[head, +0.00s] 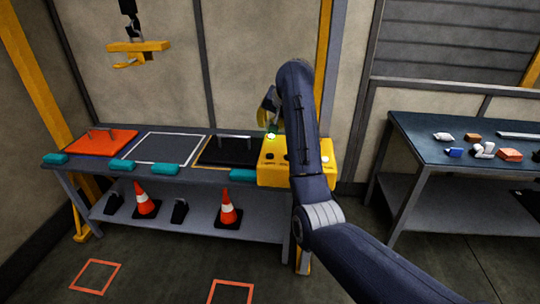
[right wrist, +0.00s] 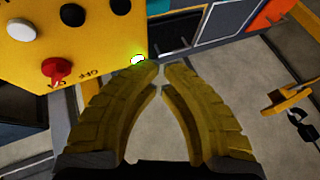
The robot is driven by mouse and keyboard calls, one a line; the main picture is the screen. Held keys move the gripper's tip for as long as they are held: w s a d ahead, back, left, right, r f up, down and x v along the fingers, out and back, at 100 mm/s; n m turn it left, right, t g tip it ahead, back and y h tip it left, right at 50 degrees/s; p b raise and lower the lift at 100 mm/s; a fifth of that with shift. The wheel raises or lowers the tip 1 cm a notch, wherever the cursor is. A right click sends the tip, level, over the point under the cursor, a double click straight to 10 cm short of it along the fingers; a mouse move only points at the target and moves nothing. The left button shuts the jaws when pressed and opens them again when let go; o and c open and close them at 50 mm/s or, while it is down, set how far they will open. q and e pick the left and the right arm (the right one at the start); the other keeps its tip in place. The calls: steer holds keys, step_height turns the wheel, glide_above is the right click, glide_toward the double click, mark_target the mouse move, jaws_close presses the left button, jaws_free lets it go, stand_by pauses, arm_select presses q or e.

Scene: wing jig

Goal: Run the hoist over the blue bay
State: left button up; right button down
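The hoist (head: 137,47), a yellow beam with a hook on a dark hanger, hangs at the upper left of the head view, above the back of the bench; it also shows at the right of the right wrist view (right wrist: 284,99). The yellow control box (head: 285,178) stands at the bench's right end. It has black and white buttons, a red knob (right wrist: 57,70) and a lit green button (right wrist: 138,60). My right gripper (right wrist: 161,68) is empty, its fingertips together beside the green button; contact is unclear. The white-outlined bay (head: 166,149) looks blue-grey. My left gripper is out of view.
An orange plate (head: 95,143) and a black plate (head: 232,152), each with a handle, flank the outlined bay. Teal blocks line the bench front. Cones stand on the lower shelf. A second table (head: 425,150) with small parts stands right.

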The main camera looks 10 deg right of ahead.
mark_target(270, 155)
steer(key=shift+f, duration=3.75)
steer(key=shift+f, duration=0.9)
stand_by(3.3)
